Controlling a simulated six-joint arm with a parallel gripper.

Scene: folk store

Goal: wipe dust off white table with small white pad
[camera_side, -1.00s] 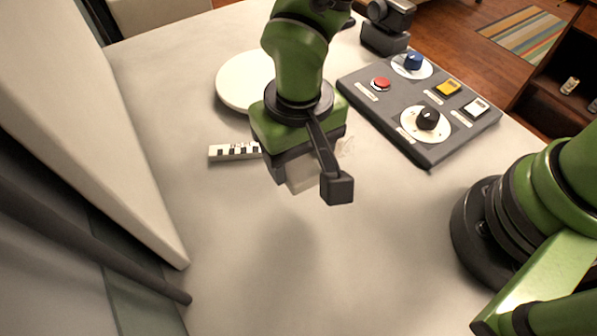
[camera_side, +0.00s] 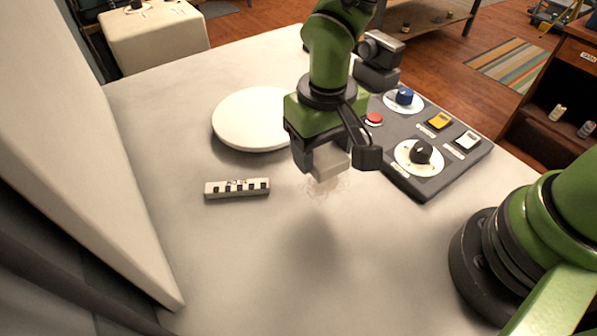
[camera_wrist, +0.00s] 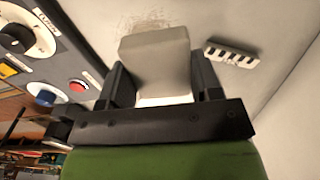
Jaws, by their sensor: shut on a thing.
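My gripper (camera_side: 322,166) is shut on a small white pad (camera_side: 331,165) and holds it over the white table (camera_side: 240,270). The wrist view shows the pad (camera_wrist: 156,62) between the two dark fingers (camera_wrist: 158,84). A faint brownish patch of dust (camera_side: 322,190) lies on the table just below the pad in the side view. The dust also shows beyond the pad's far edge in the wrist view (camera_wrist: 146,23). The pad looks slightly above the table; I cannot tell whether it touches. Part of the dust may be hidden by the pad.
A dark control panel (camera_side: 440,180) with knobs and buttons lies right of my gripper. A white round plate (camera_side: 245,120) is behind to the left. A small white strip with black marks (camera_side: 237,189) lies left. The front table area is clear.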

